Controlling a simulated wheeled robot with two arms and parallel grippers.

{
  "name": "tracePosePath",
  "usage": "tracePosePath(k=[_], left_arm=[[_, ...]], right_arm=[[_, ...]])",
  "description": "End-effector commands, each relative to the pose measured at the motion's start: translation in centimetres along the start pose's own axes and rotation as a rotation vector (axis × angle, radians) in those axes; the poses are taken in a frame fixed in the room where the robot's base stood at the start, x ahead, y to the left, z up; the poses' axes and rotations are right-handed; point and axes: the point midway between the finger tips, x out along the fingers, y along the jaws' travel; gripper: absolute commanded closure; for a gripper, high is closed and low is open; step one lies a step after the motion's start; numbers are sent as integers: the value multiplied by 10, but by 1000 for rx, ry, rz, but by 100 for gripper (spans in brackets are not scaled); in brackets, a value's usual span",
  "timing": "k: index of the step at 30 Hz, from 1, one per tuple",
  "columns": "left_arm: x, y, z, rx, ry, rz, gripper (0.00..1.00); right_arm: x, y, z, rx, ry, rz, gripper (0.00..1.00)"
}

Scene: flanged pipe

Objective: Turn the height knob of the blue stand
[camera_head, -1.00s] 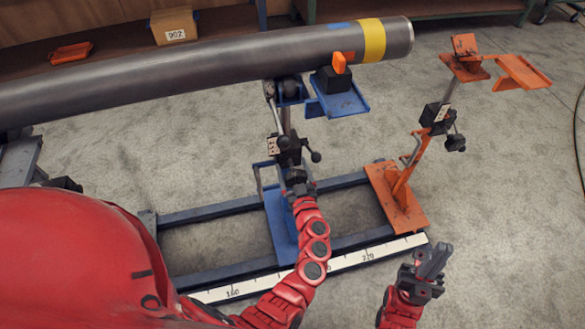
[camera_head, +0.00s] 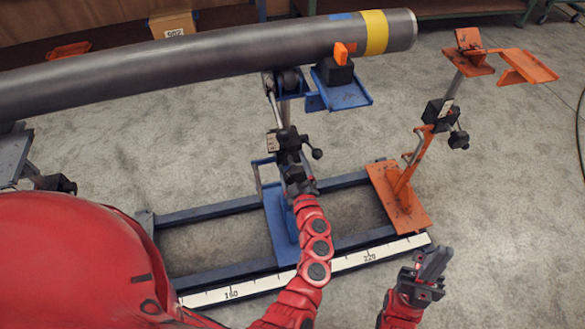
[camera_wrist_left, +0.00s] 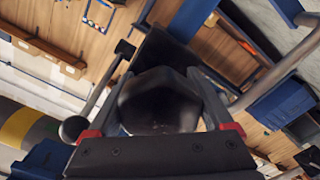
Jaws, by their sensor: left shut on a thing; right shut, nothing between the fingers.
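The blue stand (camera_head: 280,222) stands on the dark floor frame and bears the grey pipe (camera_head: 200,63) near its right end. Its black clamp block (camera_head: 287,142) has a lever with a ball end to the right. My left gripper (camera_head: 301,186) reaches up to the near side of this block. In the left wrist view, the black faceted height knob (camera_wrist_left: 158,98) sits between my left gripper's fingers (camera_wrist_left: 155,122), which are shut on it. In the head view the knob is mostly hidden. My right gripper (camera_head: 434,264) is shut and empty, low at the right, apart from the stands.
An orange stand (camera_head: 402,205) with a tilted post stands to the right, apart from the pipe. A white scale (camera_head: 340,263) runs along the frame's front. An orange clip (camera_head: 342,52) is by the pipe. Open floor lies at the right.

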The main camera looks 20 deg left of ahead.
Motion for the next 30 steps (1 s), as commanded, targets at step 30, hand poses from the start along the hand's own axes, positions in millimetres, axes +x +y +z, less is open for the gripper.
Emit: tracePosePath(k=[30], left_arm=[[-1, -2, 5, -904, -3, -4, 70]], right_arm=[[-89, -4, 15, 0, 0, 0, 100]])
